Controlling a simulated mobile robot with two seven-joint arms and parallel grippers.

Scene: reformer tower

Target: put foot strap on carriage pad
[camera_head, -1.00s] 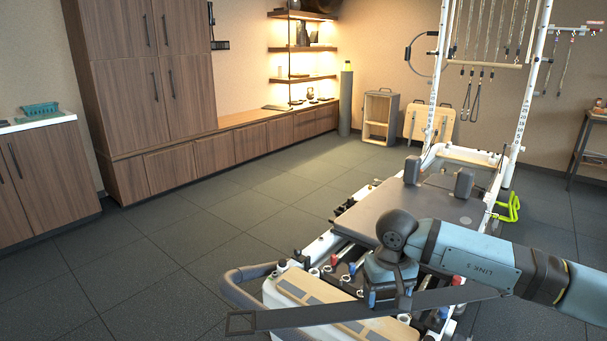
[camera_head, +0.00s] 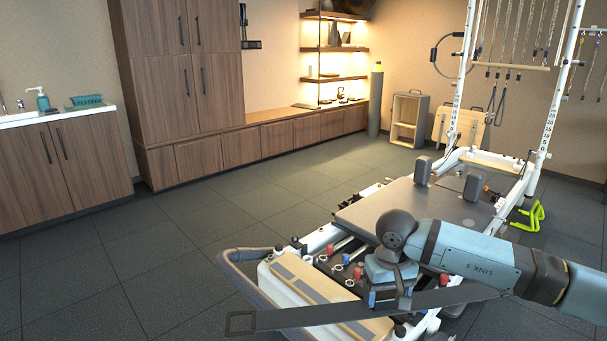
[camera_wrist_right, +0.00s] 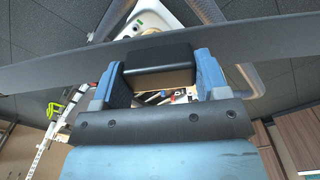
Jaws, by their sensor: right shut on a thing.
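My right gripper (camera_head: 388,300) is shut on the foot strap (camera_head: 330,314), a long dark flat band with a square loop at its left end. The strap is held level across the front of the reformer, in front of its wooden foot end. In the right wrist view the strap (camera_wrist_right: 60,70) runs across the whole picture in front of the blue fingers (camera_wrist_right: 157,85). The carriage pad (camera_head: 385,208) is the dark grey flat top with two upright shoulder blocks, beyond the gripper and partly hidden by my right arm. My left gripper is not in view.
The reformer's curved grey bar (camera_head: 240,275) and springs (camera_head: 345,270) lie close around the strap. A white tower frame (camera_head: 548,125) stands behind the pad. Cabinets (camera_head: 195,85) line the left wall. The floor (camera_head: 130,255) at left is clear.

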